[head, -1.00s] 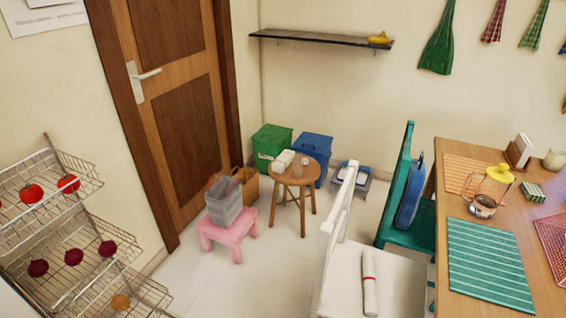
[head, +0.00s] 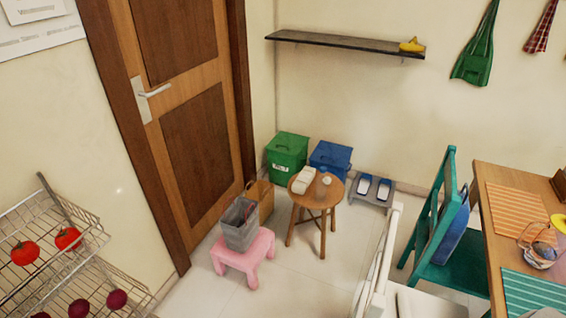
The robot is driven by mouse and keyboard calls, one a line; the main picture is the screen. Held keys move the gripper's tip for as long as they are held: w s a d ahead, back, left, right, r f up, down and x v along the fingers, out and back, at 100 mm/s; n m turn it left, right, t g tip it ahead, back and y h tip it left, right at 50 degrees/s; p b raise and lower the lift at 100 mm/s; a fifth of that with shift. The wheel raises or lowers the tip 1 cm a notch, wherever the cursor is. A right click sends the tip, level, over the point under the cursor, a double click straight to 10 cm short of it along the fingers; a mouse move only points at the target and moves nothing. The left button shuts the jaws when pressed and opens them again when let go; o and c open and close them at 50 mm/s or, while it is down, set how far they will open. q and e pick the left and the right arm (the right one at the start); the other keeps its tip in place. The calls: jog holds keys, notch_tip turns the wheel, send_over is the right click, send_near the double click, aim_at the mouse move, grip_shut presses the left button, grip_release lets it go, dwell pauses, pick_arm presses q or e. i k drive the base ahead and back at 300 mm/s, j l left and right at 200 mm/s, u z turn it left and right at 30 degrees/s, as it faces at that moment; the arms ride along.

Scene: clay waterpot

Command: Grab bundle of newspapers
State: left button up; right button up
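I cannot clearly make out a bundle of newspapers. A grey, upright, box-like item (head: 239,224) stands on a low pink stool (head: 243,261) in front of the door; I cannot tell whether it is a container or what is in it. Neither of my grippers shows in the head view.
A round wooden stool (head: 318,192) holds small white items (head: 305,178). Behind it stand a green bin (head: 287,155), a blue bin (head: 330,157) and a slipper rack (head: 371,194). A wire rack (head: 60,250) is at left, chairs and a table (head: 510,190) at right. Floor between is clear.

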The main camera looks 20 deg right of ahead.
aim_at(300, 185)
jog(key=i+l, duration=0.2)
jog(key=i, duration=0.35)
jog(key=i+l+u, duration=0.1)
jog(key=i, duration=0.4)
jog(key=i+l, duration=0.4)
jog(key=i+j+u, duration=0.05)
jog(key=i, duration=0.05)
